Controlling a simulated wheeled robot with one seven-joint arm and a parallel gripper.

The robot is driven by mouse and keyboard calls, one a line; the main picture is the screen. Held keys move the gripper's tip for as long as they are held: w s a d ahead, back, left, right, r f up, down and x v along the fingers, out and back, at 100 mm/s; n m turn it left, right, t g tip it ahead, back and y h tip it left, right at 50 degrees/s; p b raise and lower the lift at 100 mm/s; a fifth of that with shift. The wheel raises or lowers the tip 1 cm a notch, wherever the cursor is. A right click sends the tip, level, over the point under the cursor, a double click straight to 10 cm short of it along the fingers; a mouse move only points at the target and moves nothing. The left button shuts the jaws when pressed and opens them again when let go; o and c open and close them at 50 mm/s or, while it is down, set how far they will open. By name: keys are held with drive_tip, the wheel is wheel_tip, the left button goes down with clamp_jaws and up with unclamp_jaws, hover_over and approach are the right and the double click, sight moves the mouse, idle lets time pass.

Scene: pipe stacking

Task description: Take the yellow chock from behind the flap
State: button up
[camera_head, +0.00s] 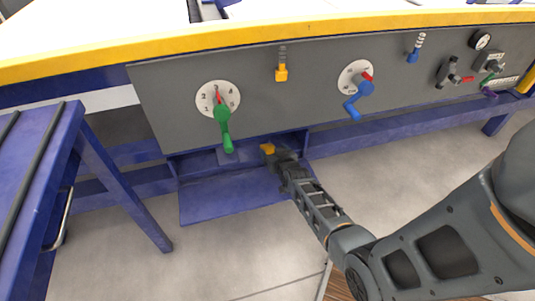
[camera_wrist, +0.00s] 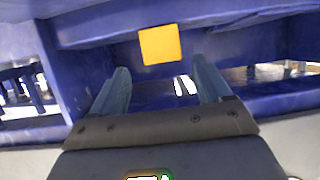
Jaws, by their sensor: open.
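The yellow chock (camera_head: 268,148) shows at the tip of my gripper (camera_head: 275,153) in the head view, at the opening of a blue compartment under the grey panel. In the wrist view the yellow chock (camera_wrist: 160,45) is a square block ahead of my gripper (camera_wrist: 158,80), between the lines of its two fingers. The fingers are spread apart and nothing is between them. The blue flap (camera_head: 230,197) hangs open, lying low in front of the compartment. Part of the compartment inside is hidden by my arm in the head view.
The grey panel (camera_head: 320,90) above carries a green lever (camera_head: 225,128), a blue crank (camera_head: 354,104) and a yellow switch (camera_head: 281,72). A blue side table (camera_head: 40,160) stands at the left. Blue compartment walls and a top edge surround the chock in the wrist view. Floor in front is open.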

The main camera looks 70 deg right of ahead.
sight(269, 148)
drive_tip(key=shift+w+d+f+b, duration=0.25)
drive_tip(key=shift+b, duration=0.05)
drive_tip(key=b+x, duration=0.3)
drive_tip(key=shift+w+f+b, duration=0.25)
drive_tip(key=shift+f+b, duration=0.05)
drive_tip(key=shift+w+d+b, duration=0.45)
drive_tip(key=shift+w, duration=0.05)
drive_tip(key=c, duration=1.1)
